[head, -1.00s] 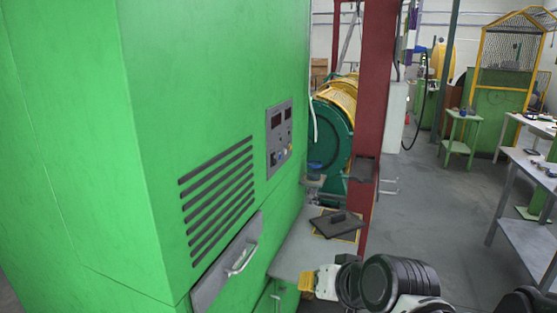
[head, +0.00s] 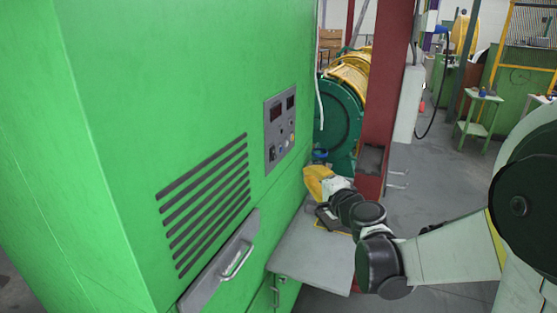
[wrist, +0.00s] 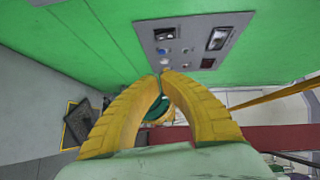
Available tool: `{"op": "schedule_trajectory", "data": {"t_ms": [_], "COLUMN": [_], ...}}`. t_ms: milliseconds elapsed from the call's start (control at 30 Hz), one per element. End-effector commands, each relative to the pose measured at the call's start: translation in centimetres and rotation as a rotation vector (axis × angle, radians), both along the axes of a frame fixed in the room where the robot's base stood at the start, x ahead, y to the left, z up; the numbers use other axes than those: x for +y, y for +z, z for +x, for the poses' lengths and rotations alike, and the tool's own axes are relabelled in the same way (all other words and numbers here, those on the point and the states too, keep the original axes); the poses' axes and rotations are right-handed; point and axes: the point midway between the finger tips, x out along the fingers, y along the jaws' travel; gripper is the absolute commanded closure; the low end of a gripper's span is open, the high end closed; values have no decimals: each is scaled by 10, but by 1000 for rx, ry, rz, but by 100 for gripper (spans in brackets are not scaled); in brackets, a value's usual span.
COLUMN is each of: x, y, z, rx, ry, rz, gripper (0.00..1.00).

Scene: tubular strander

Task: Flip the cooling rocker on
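The grey control panel (head: 280,128) is on the green cabinet's front, with two dark displays and several small knobs and buttons. It also shows in the wrist view (wrist: 240,24), ahead of my gripper. I cannot tell which small control is the cooling rocker; one may be hidden behind the fingertips. My gripper (wrist: 160,74) has thick yellow fingers whose tips meet, with nothing seen between them. The tips overlap the panel's lower edge in the wrist view; contact cannot be told. In the head view my gripper (head: 318,182) is below and right of the panel.
A grey shelf (head: 318,258) juts out below my gripper. A dark red post (head: 383,110) stands close on the right. The cabinet has slotted vents (head: 205,205) and a drawer handle (head: 238,260). A green and yellow strander drum (head: 342,110) is behind.

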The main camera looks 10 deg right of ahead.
Motion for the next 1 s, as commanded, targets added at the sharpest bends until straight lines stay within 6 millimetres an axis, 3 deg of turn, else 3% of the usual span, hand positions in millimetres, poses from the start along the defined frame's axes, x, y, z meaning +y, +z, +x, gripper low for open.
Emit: {"op": "schedule_trajectory", "data": {"t_ms": [267,767,1000], "x": [2,17,43], "y": [-1,-12,-15], "z": [7,102,118], "rx": [1,1,1], "ry": [2,3,4], "rz": [-2,-3,-3], "gripper": [100,100,100]}}
